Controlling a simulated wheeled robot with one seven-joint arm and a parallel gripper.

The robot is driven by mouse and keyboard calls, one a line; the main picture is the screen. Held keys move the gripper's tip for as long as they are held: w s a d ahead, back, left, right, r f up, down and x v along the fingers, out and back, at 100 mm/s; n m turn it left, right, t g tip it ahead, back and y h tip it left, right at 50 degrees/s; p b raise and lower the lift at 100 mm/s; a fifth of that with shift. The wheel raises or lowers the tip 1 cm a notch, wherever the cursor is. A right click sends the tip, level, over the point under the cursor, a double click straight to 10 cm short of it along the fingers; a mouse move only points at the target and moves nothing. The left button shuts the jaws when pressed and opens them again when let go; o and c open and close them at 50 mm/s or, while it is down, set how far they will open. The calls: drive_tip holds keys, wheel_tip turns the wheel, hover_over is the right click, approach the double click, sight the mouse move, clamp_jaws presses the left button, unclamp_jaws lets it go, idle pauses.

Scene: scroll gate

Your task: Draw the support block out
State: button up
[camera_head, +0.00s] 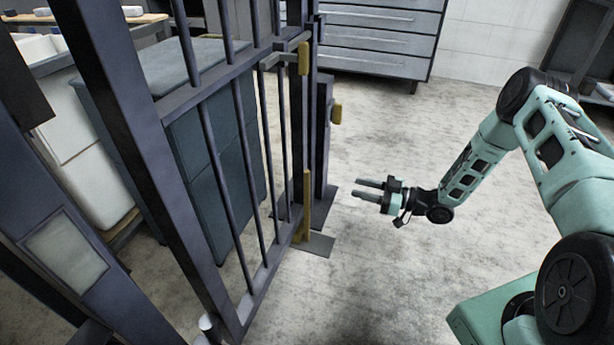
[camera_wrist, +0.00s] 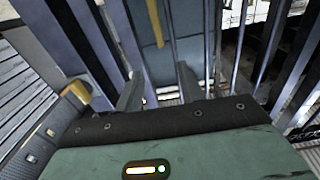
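A dark barred gate (camera_head: 225,150) stands left of centre in the head view, and its bars also show in the wrist view (camera_wrist: 125,35). Yellow pieces sit at its edge: an upper one (camera_head: 303,58), a long lower one (camera_head: 306,205) and one on the post behind (camera_head: 337,112). I cannot tell which piece, if any, is the support block. My gripper (camera_head: 358,189) is right of the gate, pointing at it, with its two fingers apart and nothing between them. In the wrist view my gripper (camera_wrist: 159,88) faces bars and a yellow strip (camera_wrist: 154,22).
Dark flat plates (camera_head: 316,244) lie on the floor at the gate's foot. A blue-grey cabinet (camera_head: 215,130) stands behind the bars. A grey drawer unit (camera_head: 380,40) is at the back. Pale floor (camera_head: 400,110) is clear around my gripper.

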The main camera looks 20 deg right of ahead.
sight(307, 176)
drive_tip(key=shift+b+x, duration=3.2)
drive_tip(key=shift+x, duration=5.2)
clamp_jaws()
drive_tip(key=w+d+b, duration=0.1)
drive_tip(key=w+d, duration=0.4)
drive_tip(key=d, duration=0.7)
drive_tip(key=shift+d, duration=0.35)
